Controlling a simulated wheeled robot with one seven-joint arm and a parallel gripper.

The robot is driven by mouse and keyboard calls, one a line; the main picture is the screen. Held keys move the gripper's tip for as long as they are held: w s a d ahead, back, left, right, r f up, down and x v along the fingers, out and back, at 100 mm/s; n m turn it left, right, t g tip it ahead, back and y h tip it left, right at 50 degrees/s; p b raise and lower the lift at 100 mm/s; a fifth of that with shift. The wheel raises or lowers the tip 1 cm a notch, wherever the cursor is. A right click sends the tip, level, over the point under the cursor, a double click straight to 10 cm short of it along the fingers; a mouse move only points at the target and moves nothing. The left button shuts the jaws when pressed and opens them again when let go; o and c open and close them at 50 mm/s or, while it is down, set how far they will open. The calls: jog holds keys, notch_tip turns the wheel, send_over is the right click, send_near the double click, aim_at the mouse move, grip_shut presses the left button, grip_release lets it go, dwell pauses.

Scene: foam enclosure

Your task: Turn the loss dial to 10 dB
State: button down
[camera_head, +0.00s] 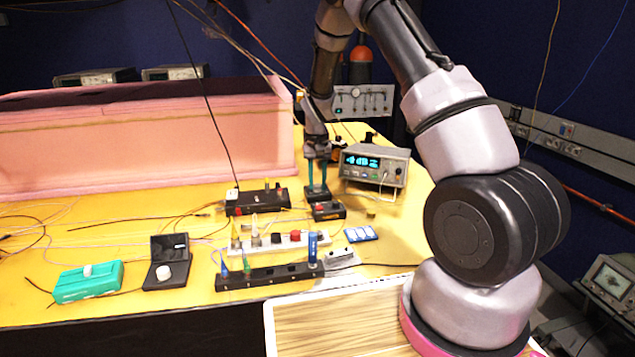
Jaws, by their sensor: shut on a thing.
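My gripper (317,188) points straight down with its teal fingers over a small black box (328,212) near the back right of the yellow table. The fingers are shut on what seems to be the dial of this box. The dial itself is mostly hidden between the fingers, so its pointer and scale cannot be read. A grey meter (375,168) stands just right of the gripper. Its lit cyan display appears to begin with "4 dB"; the last characters are unclear.
Left of the gripper is a black box with knobs (257,203). In front stand a white strip (284,243) and a black strip (268,277) with coloured plugs. A teal box (88,281) and open black case (167,262) lie front left. Thin cables cross the yellow table (45,240).

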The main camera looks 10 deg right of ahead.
aim_at(318, 185)
jog(key=shift+m, duration=1)
jog(key=c, duration=0.6)
grip_release()
notch_tip(318, 185, up, 11)
jog(key=shift+f, duration=0.1)
